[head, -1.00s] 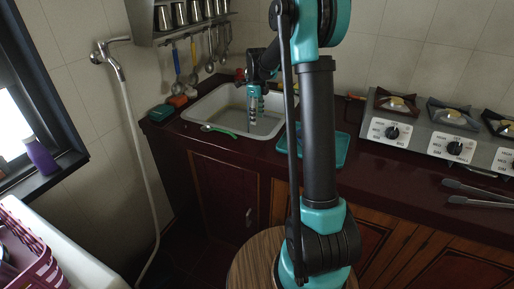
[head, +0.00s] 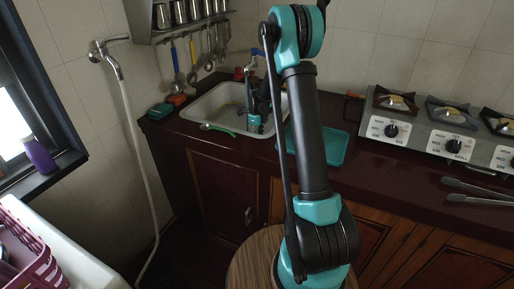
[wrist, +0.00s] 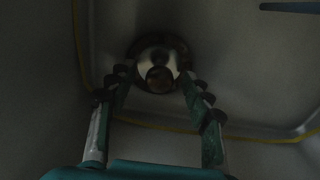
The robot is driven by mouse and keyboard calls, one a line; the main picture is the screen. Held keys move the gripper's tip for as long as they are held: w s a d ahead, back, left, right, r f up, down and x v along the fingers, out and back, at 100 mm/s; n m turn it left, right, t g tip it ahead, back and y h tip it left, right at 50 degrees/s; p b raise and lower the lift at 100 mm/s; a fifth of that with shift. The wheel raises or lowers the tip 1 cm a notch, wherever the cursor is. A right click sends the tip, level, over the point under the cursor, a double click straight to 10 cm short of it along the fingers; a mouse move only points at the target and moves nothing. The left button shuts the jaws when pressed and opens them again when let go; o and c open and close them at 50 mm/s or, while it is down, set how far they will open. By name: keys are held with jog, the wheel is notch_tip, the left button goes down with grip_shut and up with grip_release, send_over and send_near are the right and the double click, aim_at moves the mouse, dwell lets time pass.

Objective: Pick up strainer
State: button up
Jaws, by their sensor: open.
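A round, shiny metal strainer (wrist: 158,65) sits at the bottom of the sink (head: 213,102), seen in the wrist view. My gripper (wrist: 155,76) is open, with one finger on each side of the strainer's near part. I cannot tell whether the fingers touch it. In the head view my gripper (head: 255,124) is down inside the sink near its front right side. The strainer cannot be made out there.
A green-handled utensil (head: 219,130) lies at the sink's front edge. A teal tray (head: 335,147) is right of the sink, then a stove (head: 440,135) and tongs (head: 478,189). Utensils hang behind the sink under a rack (head: 180,25). A yellow line (wrist: 185,130) runs around the sink bottom.

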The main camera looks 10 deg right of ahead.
jog(key=shift+f, duration=0.65)
grip_shut()
jog(key=shift+r, duration=0.15)
